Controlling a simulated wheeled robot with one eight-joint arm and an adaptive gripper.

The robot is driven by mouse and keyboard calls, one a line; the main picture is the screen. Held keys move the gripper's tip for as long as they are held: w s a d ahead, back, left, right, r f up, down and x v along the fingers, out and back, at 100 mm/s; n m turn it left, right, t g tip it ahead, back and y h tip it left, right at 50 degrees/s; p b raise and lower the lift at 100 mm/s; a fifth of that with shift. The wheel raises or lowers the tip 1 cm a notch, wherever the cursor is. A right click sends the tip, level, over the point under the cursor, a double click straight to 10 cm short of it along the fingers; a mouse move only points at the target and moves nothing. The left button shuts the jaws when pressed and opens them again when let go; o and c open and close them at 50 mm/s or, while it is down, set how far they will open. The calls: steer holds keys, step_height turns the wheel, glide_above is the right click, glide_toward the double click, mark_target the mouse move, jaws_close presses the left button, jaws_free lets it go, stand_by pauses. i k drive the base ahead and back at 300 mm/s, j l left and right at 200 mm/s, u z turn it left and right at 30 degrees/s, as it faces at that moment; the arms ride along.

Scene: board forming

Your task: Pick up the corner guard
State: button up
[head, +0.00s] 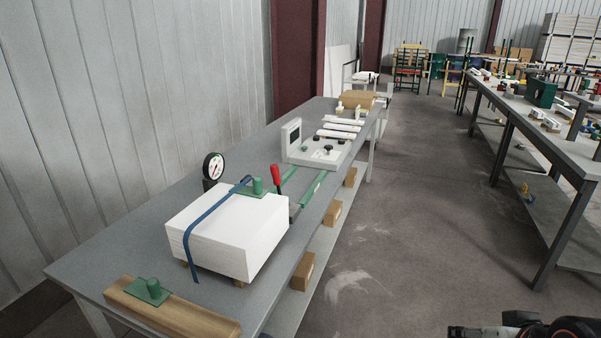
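A green corner guard (148,290) with a round knob on top lies on a wooden beam (178,318) at the near left end of the grey table (75,268). A second green guard with a knob (258,187) sits at the far top edge of a white stack of boards (228,226), by the blue strap (190,250). I cannot tell which one the task names. A dark part of my arm, perhaps with my gripper (468,331) at its left end, shows at the bottom right, apart from the table. Its fingers cannot be made out.
A round gauge (213,167) stands behind the stack. A red-handled tool (276,174) and green rails (312,188) lie beside it. A white device (318,150) is farther along. Wooden blocks (332,213) rest on the lower shelf. The aisle floor (410,210) is clear; another cluttered bench (530,130) stands right.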

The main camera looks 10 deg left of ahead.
mark_target(144, 285)
steer(key=u, duration=1.9)
